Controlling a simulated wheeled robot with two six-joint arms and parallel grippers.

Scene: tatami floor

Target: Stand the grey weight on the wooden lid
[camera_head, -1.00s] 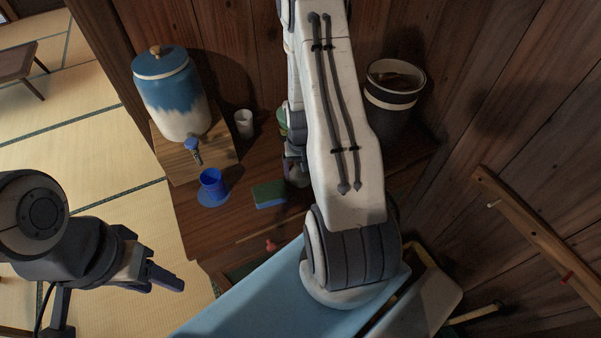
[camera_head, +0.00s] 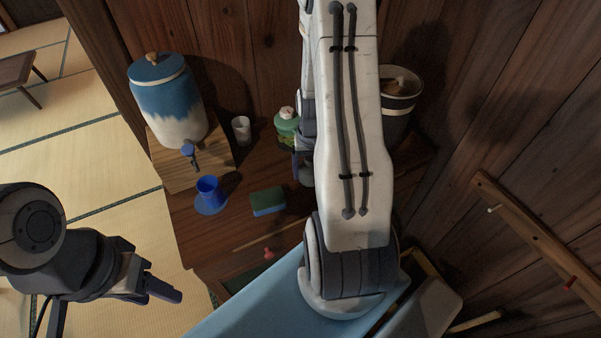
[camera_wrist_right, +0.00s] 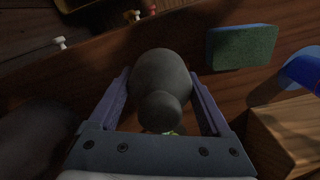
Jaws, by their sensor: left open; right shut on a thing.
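The grey weight (camera_wrist_right: 160,85) is rounded with a knob and sits between the two fingers of my right gripper (camera_wrist_right: 162,100) in the right wrist view. In the head view my right gripper (camera_head: 300,165) is mostly hidden behind my right arm, with a little of the weight (camera_head: 306,176) showing below it. My left gripper (camera_head: 153,286) is open and empty over the tatami side.
A blue and white dispenser (camera_head: 167,100) stands on a wooden block (camera_head: 205,168). A blue cup (camera_head: 209,190), white cup (camera_head: 241,130), sponge (camera_head: 268,201) and green bottle (camera_head: 286,130) share the counter.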

